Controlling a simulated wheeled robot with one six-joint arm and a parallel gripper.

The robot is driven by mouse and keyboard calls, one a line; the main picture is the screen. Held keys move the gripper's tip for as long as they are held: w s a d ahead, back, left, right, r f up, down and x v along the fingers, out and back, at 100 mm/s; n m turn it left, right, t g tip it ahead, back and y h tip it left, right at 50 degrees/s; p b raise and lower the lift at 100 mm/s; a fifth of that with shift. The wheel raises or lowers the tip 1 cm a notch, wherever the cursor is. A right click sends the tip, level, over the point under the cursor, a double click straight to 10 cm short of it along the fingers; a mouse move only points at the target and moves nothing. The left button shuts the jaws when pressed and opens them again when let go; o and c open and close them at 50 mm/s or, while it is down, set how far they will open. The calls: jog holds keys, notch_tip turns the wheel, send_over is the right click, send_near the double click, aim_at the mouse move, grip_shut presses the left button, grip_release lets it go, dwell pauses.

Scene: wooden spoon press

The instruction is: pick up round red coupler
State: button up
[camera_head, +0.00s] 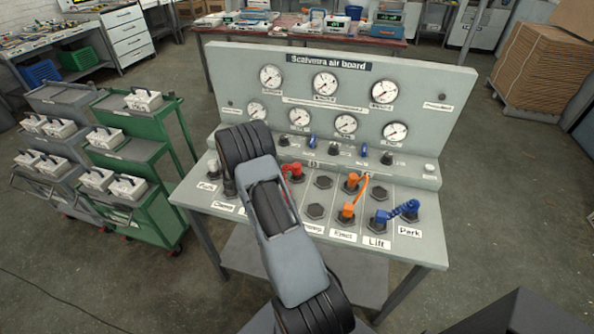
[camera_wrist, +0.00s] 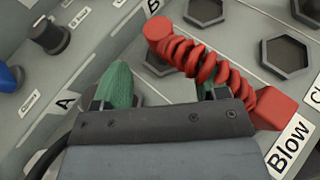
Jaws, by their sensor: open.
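A red coiled hose (camera_wrist: 205,62) crosses the upper right of the wrist view. Its round red coupler (camera_wrist: 158,29) is at the upper left end, by a dark hex socket; I cannot tell if it is seated. Its square red end (camera_wrist: 278,108) is beside the "Blow" label. In the head view, the red hose (camera_head: 292,171) shows partly behind my arm. My gripper (camera_wrist: 163,77) is open with green fingers, below the round coupler in the wrist picture. The coil partly covers the right finger. The head view hides my gripper.
The grey board (camera_head: 433,178) has empty hex sockets (camera_wrist: 286,54), an orange hose (camera_head: 361,190) and a blue hose (camera_head: 402,210) at right. A gauge panel (camera_head: 350,98) rises behind. A green cart (camera_head: 150,190) stands left.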

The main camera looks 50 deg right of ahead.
aim_at(297, 167)
jog(key=shift+p+x, duration=0.8)
jog(key=shift+x, duration=2.85)
jog(key=shift+w, duration=0.1)
jog(key=c, duration=1)
jog(key=shift+c, duration=0.4)
jog(key=shift+r, duration=0.1)
